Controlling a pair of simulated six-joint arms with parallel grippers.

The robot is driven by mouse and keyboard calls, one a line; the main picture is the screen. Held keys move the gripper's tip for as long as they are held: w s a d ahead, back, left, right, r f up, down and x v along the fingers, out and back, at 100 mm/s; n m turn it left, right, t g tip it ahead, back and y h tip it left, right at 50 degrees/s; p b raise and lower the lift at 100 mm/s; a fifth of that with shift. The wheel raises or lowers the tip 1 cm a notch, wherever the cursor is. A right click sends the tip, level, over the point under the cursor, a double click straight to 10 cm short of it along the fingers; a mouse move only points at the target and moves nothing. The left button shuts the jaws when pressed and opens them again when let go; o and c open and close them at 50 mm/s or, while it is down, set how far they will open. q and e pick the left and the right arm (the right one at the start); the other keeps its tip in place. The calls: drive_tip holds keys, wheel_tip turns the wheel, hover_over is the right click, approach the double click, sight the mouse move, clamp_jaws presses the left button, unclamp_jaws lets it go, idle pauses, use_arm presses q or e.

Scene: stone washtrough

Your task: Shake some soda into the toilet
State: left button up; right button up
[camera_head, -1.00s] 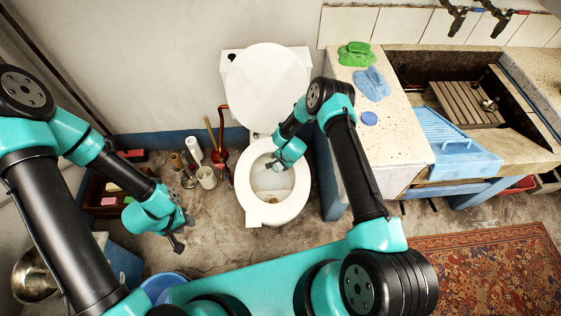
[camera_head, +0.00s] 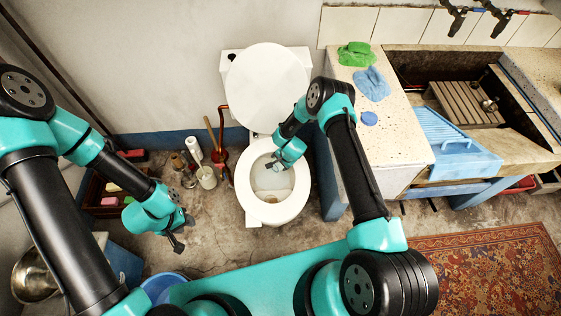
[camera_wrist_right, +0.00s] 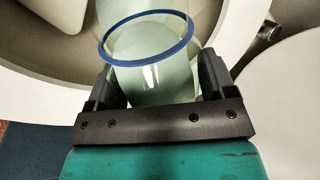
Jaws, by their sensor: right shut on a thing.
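The white toilet (camera_head: 244,196) stands in the middle of the head view with its lid (camera_head: 268,88) raised and its bowl open. My right gripper (camera_head: 279,164) is over the bowl. In the right wrist view it is shut on a pale, see-through container with a blue ring (camera_wrist_right: 150,80), which I take to be the soda; the toilet's white rim (camera_wrist_right: 40,85) shows behind it. The container is mostly hidden in the head view, and I cannot see any powder falling. My left gripper (camera_head: 178,240) is empty above the floor, left of the toilet; its jaw opening is unclear.
A toilet brush in a reddish holder (camera_head: 219,158) and several bottles and pots (camera_head: 206,178) stand on the floor left of the toilet. A stone counter (camera_head: 395,140) with green (camera_head: 355,54) and blue (camera_head: 371,83) cloths is close on the right. A patterned rug (camera_head: 490,270) lies at lower right.

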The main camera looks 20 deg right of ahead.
drive_tip(key=shift+a, duration=0.1)
drive_tip(key=shift+s+a+r+t+h, duration=0.1)
drive_tip(key=shift+t+h, duration=0.3)
drive_tip(key=shift+h, duration=0.3)
idle(1.8)
drive_tip(key=shift+s+a+r+n+t+h, duration=0.2)
drive_tip(key=shift+r+n+t+h, duration=0.25)
drive_tip(key=shift+h, duration=0.25)
idle(1.0)
